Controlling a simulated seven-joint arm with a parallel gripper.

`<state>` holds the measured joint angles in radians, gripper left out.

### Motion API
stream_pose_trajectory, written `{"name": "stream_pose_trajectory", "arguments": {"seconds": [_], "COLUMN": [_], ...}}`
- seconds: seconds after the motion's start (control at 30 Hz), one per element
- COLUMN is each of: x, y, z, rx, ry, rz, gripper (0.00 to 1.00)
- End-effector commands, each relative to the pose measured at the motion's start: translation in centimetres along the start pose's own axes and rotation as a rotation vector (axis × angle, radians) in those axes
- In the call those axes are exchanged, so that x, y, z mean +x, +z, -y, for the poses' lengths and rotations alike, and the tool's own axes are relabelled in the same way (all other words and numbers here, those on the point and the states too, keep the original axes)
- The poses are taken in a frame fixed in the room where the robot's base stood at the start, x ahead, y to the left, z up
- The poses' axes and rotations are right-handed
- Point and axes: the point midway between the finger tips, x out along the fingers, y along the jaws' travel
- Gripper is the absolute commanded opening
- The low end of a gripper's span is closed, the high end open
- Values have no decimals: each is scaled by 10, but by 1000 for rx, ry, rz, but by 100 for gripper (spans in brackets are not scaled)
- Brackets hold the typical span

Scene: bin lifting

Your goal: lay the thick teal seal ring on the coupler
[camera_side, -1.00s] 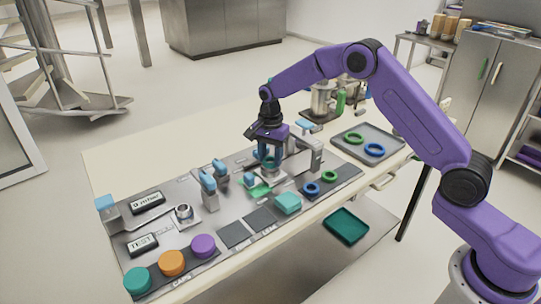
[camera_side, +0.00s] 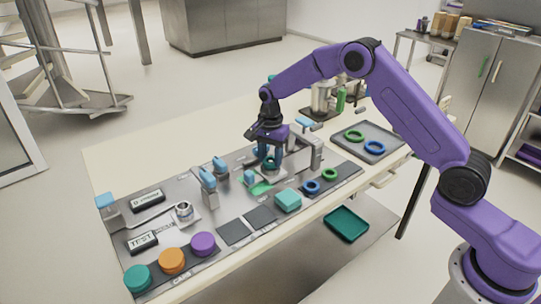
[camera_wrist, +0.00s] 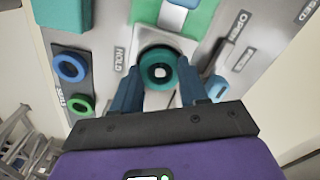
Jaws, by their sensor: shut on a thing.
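The thick teal seal ring (camera_wrist: 158,68) is between the fingertips of my gripper (camera_wrist: 160,80), which is shut on it. In the side view the ring (camera_side: 270,162) shows low between the fingers of my gripper (camera_side: 269,160). It is over the pale metal seat (camera_side: 279,174) by the HOLD label, at the clamp station. A coupler under the ring is mostly hidden; I cannot tell whether the ring touches it. Through the ring's hole a small pale spot shows in the wrist view.
A grey clamp post (camera_side: 316,150) stands close right of my gripper. Blue-topped posts (camera_side: 208,185) stand to the left. A teal block (camera_side: 288,200) and thinner blue (camera_side: 312,187) and green (camera_side: 330,174) rings lie in front. A tray (camera_side: 372,139) with two rings is behind right.

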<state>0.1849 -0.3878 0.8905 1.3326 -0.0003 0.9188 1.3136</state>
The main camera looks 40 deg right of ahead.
Motion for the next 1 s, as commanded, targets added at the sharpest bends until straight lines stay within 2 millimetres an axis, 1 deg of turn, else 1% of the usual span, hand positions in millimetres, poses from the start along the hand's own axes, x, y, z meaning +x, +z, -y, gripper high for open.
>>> {"name": "stream_pose_trajectory", "arguments": {"seconds": [0.23, 0.27, 0.3, 0.33, 0.37, 0.57, 0.6, 0.63, 0.67, 1.0], "x": [0, 0, 0, 0, 0, 0, 0, 0, 0, -2], "y": [0, 0, 0, 0, 0, 0, 0, 0, 0, 0], "z": [0, 0, 0, 0, 0, 0, 0, 0, 0, 0], "rx": [0, 0, 1, 1, 1, 1, 1, 1, 1, 1], "ry": [0, 0, 0, 0, 0, 0, 0, 0, 0, -1], "rz": [0, 0, 0, 0, 0, 0, 0, 0, 0, 0], "gripper": [15, 46, 59, 69, 73, 73, 86, 96, 98, 98]}}
